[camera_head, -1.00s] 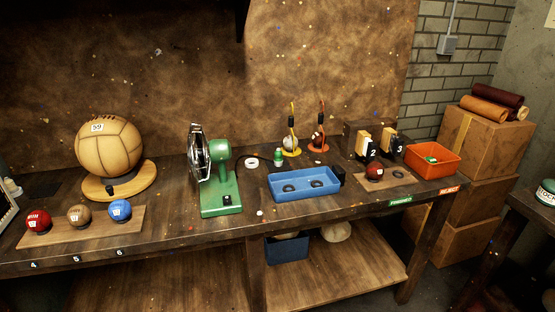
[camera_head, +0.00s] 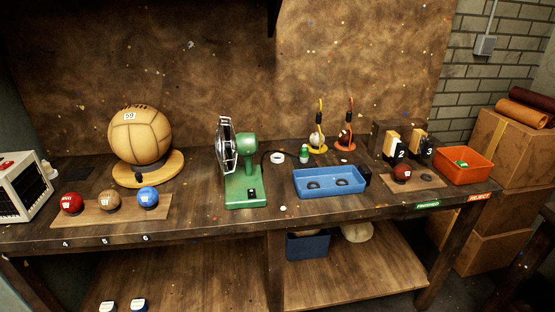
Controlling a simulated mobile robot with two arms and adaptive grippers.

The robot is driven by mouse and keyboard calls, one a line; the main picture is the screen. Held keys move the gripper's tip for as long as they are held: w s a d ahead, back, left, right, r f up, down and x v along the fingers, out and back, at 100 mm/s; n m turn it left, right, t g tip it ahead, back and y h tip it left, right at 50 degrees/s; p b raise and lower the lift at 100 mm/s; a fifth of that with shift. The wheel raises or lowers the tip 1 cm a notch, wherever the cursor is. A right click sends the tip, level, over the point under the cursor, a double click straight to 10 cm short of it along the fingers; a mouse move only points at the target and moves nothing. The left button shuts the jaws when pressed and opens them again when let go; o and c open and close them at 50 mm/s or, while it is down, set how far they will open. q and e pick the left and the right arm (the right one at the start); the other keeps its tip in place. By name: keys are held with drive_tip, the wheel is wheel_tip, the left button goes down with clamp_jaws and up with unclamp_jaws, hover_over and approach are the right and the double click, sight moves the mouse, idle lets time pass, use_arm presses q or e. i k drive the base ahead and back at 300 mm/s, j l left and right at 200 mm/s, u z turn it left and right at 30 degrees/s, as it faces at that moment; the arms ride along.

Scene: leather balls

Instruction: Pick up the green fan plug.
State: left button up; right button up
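A green fan (camera_head: 244,170) with a metal cage stands on the workbench near the middle of the view, its cage facing left. A dark cord (camera_head: 267,155) shows behind it, close to a white ring (camera_head: 277,157). I cannot make out a plug for certain at the cord's end. A small green item (camera_head: 461,164) lies in the orange bin (camera_head: 466,175) at the right; it is too small to identify. Neither of my grippers is in view.
A blue tray (camera_head: 318,190) sits right of the fan. A large tan ball (camera_head: 140,136) on a wooden stand and a board of small balls (camera_head: 75,217) are at the left. A white heater-like box (camera_head: 20,187) stands at the far left. Cardboard boxes (camera_head: 497,160) are stacked at the right.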

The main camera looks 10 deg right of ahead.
sight(304, 156)
drive_tip(key=i+l, duration=0.15)
drive_tip(key=i, duration=0.4)
drive_tip(key=i+l+u, duration=0.15)
drive_tip(key=i, duration=0.4)
